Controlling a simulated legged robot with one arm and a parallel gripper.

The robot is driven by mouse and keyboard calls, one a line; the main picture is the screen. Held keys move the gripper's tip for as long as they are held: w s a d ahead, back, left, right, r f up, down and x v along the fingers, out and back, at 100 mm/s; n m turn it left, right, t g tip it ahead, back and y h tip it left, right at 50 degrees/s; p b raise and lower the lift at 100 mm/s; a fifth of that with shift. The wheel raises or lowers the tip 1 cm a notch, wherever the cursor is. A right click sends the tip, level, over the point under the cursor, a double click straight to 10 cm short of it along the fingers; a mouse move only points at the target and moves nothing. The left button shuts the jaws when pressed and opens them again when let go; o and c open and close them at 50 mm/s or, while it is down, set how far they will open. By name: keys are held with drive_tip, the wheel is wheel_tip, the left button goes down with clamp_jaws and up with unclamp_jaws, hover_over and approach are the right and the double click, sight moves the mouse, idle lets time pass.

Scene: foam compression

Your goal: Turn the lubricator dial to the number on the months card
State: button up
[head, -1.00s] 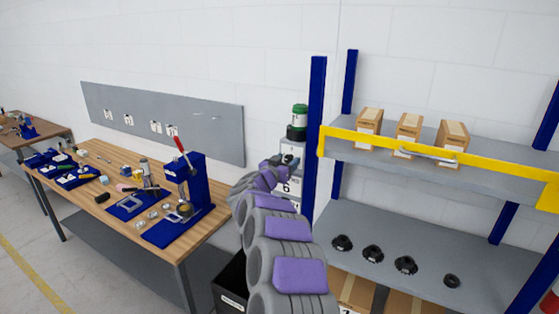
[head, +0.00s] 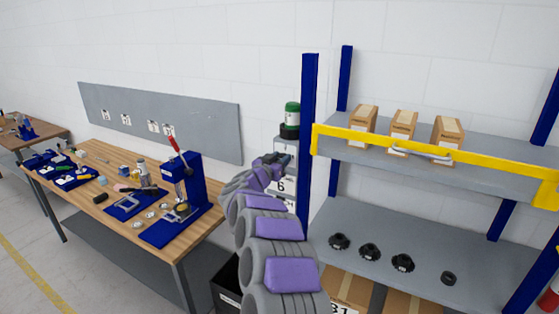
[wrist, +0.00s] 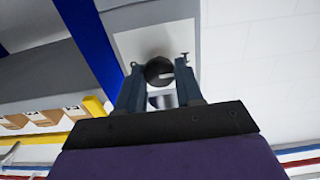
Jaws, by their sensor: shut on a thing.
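The lubricator (head: 291,119), with a green top and a dark lower part, stands on a grey cabinet beside the blue rack post. A dark round dial (wrist: 159,71) sits on a pale panel in the wrist view. My gripper (wrist: 160,66) has one finger on each side of the dial and is shut on it. In the head view my gripper (head: 284,160) is at the cabinet front below the lubricator, hiding the dial. The months card (head: 282,186) is white and shows a 6; my arm partly covers it. The dial's markings are not readable.
The blue post (head: 308,140) stands close on the right, with a yellow-edged shelf (head: 440,158) holding cardboard boxes. Several black parts lie on the lower shelf (head: 370,285). A workbench (head: 190,235) with a blue press stands left. A black bin (head: 228,285) is below.

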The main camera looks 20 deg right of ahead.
drive_tip(key=shift+f+m, duration=0.2)
drive_tip(key=shift+m, duration=0.1)
drive_tip(key=m+b, duration=0.2)
drive_tip(key=m, duration=0.2)
drive_tip(key=m+b, duration=0.3)
drive_tip(key=m, duration=0.2)
drive_tip(key=m+b, duration=0.3)
drive_tip(key=m, duration=0.1)
drive_tip(key=shift+s+f+m, duration=0.1)
drive_tip(key=shift+f+m, duration=0.2)
drive_tip(key=shift+f, duration=0.1)
drive_tip(key=m+b, duration=0.3)
drive_tip(key=m, duration=0.1)
drive_tip(key=shift+d+f+m, duration=0.1)
drive_tip(key=shift+m, duration=0.2)
drive_tip(key=m+b, duration=0.1)
drive_tip(key=m, duration=0.1)
drive_tip(key=shift+s+m, duration=0.1)
drive_tip(key=shift+m, duration=0.3)
drive_tip(key=shift+w+a+r+m+b, duration=0.1)
drive_tip(key=shift+m+b, duration=0.95)
drive_tip(key=shift+m, duration=1.3)
drive_tip(key=shift+w+a+r+m+b, duration=0.1)
drive_tip(key=shift+m+b, duration=1)
drive_tip(key=shift+m, duration=1.3)
drive_tip(key=shift+w+a+r+m+b, duration=0.1)
drive_tip(key=shift+m+b, duration=0.95)
drive_tip(key=shift+m, duration=1.3)
